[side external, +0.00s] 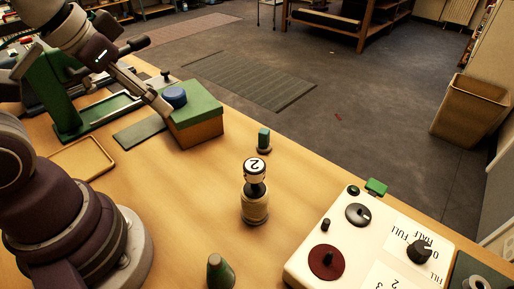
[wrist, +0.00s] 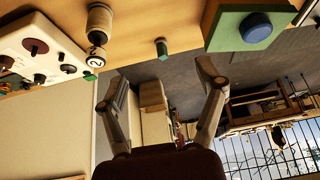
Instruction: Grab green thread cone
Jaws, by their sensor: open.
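A dark green cone-shaped piece (side external: 220,270) stands upright on the table at the bottom edge of the side external view. A smaller green upright piece (side external: 263,138) on a dark base stands near the table's far edge, and it also shows in the wrist view (wrist: 161,48). The first has the clearer cone shape; I cannot tell for certain which is the thread cone. My gripper (side external: 155,76) is open and empty, raised near the green-topped box at the upper left, apart from both green pieces. Its spread fingers show in the wrist view (wrist: 160,80).
A green-topped box (side external: 198,125) bears a blue round piece (side external: 174,97). A spool with a "2" cap (side external: 255,200) stands mid-table. A white control panel (side external: 375,245) with knobs is at right. A shallow tray (side external: 82,158) lies at left. Table between box and spool is clear.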

